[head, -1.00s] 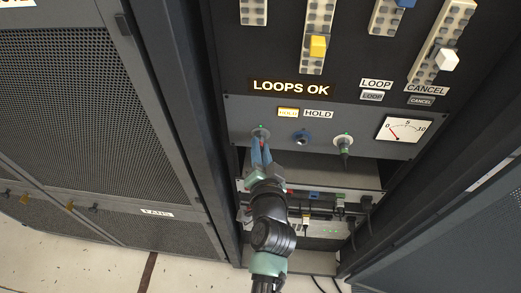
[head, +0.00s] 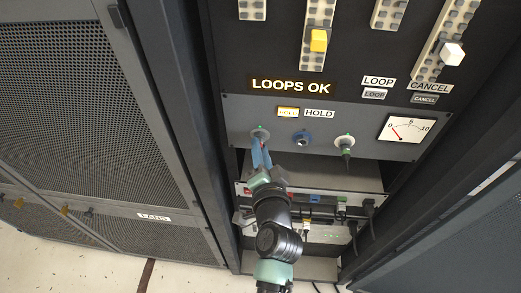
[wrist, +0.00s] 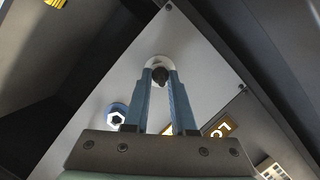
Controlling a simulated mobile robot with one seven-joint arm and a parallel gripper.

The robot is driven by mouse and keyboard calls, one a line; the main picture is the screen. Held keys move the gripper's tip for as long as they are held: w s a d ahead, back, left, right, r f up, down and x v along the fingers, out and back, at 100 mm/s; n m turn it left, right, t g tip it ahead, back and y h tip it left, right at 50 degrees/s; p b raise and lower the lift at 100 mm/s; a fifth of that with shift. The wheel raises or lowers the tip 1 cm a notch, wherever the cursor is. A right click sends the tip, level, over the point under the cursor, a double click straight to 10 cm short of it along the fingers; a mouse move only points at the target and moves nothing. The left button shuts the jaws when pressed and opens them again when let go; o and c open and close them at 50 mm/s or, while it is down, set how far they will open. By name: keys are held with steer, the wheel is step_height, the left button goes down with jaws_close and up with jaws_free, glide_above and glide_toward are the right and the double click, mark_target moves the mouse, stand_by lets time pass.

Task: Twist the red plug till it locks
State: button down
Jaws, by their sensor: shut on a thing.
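My gripper (head: 260,150) reaches up to the left socket of the grey panel, its two blue fingers shut on the plug there. In the wrist view the fingertips (wrist: 160,78) close from both sides on a dark plug body (wrist: 160,74). It sits at a pale round socket ring (wrist: 158,61). The fingers cover most of the plug, and its red colour hardly shows. A small green light shows above this socket in the head view. I cannot tell from the frames whether the plug is locked.
A green plug (head: 346,150) sits in the right socket, near a dial meter (head: 405,129). Below is a shelf unit with cables (head: 310,198). A mesh cabinet door (head: 80,110) stands left.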

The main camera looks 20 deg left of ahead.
steer(key=c, duration=0.7)
jaws_free()
steer(key=shift+o, duration=0.2)
steer(key=shift+s+d, duration=0.1)
steer(key=v, duration=1.1)
steer(key=shift+s, duration=0.3)
steer(key=shift+d+r, duration=0.1)
steer(key=shift+d, duration=0.05)
